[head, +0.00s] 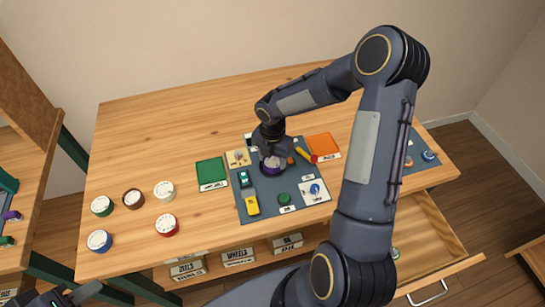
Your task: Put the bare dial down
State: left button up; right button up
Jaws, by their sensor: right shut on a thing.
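My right gripper (271,151) points down over the dark mat (264,209) in the middle of the table. It is shut on a round purple piece with a pale top (271,167), which I take to be the dial. The fingers hide part of it, and I cannot tell whether it touches the mat. My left gripper (62,295) shows only in part at the bottom left corner, away from the table top; its jaws are not clear.
Several round dials, among them a red one (167,225) and a blue one (99,241), lie at the table's left. A green pad (211,172), an orange pad (323,145), a yellow item (252,203) and a white card (314,197) surround the gripper. An open drawer (420,238) juts out at right.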

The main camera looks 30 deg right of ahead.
aim_at(272, 162)
jog(key=o, duration=1)
jog(key=shift+r+p, duration=0.35)
notch_tip(272, 162, up, 11)
jog(key=s+a+r+m+t, duration=0.2)
jog(key=s+r+m, duration=0.6)
jog(key=s+m, duration=0.3)
jog(key=shift+s+a+r+m+t+y, duration=0.15)
jog(key=shift+s+a+m+t+y, duration=0.65)
jog(key=shift+s+m, duration=1.4)
jog(key=shift+s+a+r+m+t+y, duration=0.1)
jog(key=shift+s+a+m+t+y, duration=0.35)
jog(key=shift+s+a+m, duration=1.65)
jog(key=shift+s+d+r+m+t+y, duration=0.2)
jog(key=shift+s+m+t+y, duration=0.75)
jog(key=shift+m, duration=2.35)
jog(key=shift+s+g+h, duration=0.3)
jog(key=shift+s+g, duration=0.05)
jog(key=shift+g, duration=0.05)
